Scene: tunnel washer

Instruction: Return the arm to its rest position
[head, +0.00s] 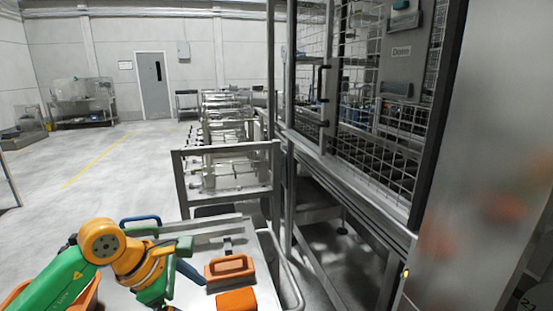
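My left arm comes in from the lower left, with a green link, a round orange joint and a yellow-orange wrist. My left gripper (168,284) is at the lower edge, over the left part of a pale grey cart top. Its fingers are partly hidden and cut off by the frame, so I cannot tell whether it is open or shut. My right gripper is not in view.
On the cart lie an orange handled object (230,267) and an orange block (236,300), right of my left gripper. A metal rack (228,168) stands behind it. A mesh-doored machine (375,100) fills the right. Open floor (100,185) lies to the left.

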